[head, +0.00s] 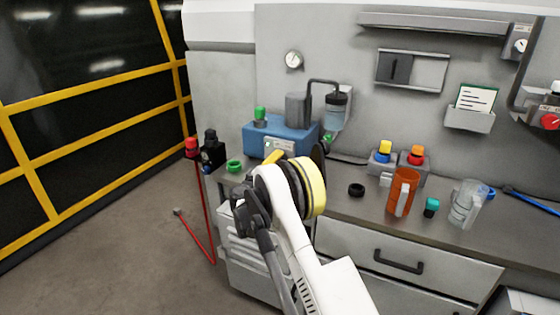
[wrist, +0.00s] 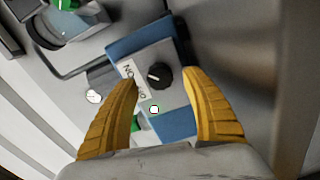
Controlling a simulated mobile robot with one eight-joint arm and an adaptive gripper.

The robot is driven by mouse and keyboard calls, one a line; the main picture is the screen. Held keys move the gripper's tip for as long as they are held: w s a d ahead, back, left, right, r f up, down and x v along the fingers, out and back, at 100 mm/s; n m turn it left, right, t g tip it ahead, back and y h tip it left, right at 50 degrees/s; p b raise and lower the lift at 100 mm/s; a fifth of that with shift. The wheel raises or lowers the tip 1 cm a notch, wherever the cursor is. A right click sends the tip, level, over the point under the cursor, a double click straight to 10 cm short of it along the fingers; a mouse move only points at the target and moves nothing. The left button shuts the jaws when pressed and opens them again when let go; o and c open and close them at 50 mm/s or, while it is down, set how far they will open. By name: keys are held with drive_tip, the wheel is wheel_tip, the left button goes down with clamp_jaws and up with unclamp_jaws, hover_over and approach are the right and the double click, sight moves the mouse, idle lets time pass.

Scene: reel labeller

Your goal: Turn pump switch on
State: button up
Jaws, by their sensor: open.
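The blue pump unit (head: 262,137) stands at the left end of the counter, with a grey cylinder and a green-capped part on top. In the wrist view, a black rotary switch knob (wrist: 160,78) with a white mark sits on its grey plate, beside a white lettered label (wrist: 133,82). Contact is not seen. In the head view my gripper (head: 272,157) is in front of the pump; the knob is hidden there.
A black device with a red-capped post (head: 191,147) and a green ring (head: 234,166) are left of the pump. A black ring (head: 356,190), an orange mug (head: 402,192) and a clear jug (head: 466,205) stand to the right. A yellow-framed fence (head: 90,90) bounds the left.

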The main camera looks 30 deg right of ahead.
drive_tip(key=v, duration=0.9)
drive_tip(key=shift+s+r, duration=0.1)
drive_tip(key=shift+r, duration=0.15)
drive_tip(key=s+a+r+m+g+y, duration=0.1)
drive_tip(key=s+r+y, duration=0.2)
drive_tip(key=s+r, duration=0.35)
drive_tip(key=s+a+r+m+g+y, duration=0.1)
drive_tip(key=s+r+m+g+y, duration=0.2)
drive_tip(key=s, duration=0.6)
drive_tip(key=s+a+y, duration=0.2)
drive_tip(key=s+a, duration=0.2)
drive_tip(key=s, duration=0.5)
drive_tip(key=s+a+f+y, duration=0.1)
drive_tip(key=s+a+y, duration=0.2)
drive_tip(key=s, duration=0.6)
drive_tip(key=s+a+f+m+y, duration=0.1)
drive_tip(key=s+a+y, duration=0.2)
drive_tip(key=s+a, duration=0.3)
drive_tip(key=s, duration=0.3)
drive_tip(key=shift+s+a+f, duration=0.25)
